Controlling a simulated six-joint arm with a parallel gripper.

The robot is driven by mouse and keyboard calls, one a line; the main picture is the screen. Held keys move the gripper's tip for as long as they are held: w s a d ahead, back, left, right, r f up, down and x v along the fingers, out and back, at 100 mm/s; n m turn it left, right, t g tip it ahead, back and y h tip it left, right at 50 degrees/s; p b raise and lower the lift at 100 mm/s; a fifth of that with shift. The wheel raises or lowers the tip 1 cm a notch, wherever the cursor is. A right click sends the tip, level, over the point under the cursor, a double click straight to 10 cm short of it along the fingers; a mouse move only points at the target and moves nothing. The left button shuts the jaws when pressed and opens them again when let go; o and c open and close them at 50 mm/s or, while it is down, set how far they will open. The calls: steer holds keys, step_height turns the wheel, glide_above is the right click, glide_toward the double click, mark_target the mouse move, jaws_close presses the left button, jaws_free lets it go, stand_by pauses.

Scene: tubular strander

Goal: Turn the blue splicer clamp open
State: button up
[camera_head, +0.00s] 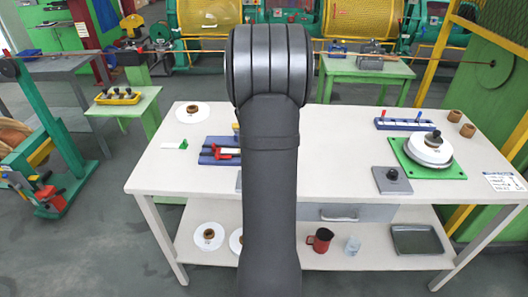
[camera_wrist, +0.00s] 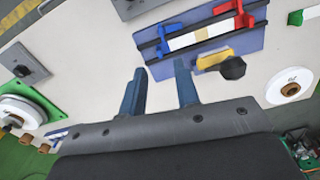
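The splicer is a blue base (camera_wrist: 245,43) with dark rails and a white strip across it, lying on the white table. The blue splicer clamp (camera_wrist: 162,43) is a small lever at the strip's left end in the wrist view. A red clamp (camera_wrist: 236,14) sits at the strip's other end. My gripper (camera_wrist: 160,86) is open and empty, its two dark blue fingers apart, pointing toward the blue clamp without visibly touching it. In the head view the splicer (camera_head: 208,158) and red clamp (camera_head: 224,154) show left of my arm, which hides the blue clamp and gripper.
A yellow block (camera_wrist: 214,58) with a black knob (camera_wrist: 232,68) sits along the splicer's near edge in the wrist view. A white disc (camera_wrist: 290,85) lies right of it. A grey knob box (camera_head: 392,180) and green-based spool stand (camera_head: 408,160) stand on the table's right.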

steer(key=f, duration=1.7)
steer(key=shift+s+f, duration=0.1)
steer(key=shift+s, duration=0.1)
jaws_close()
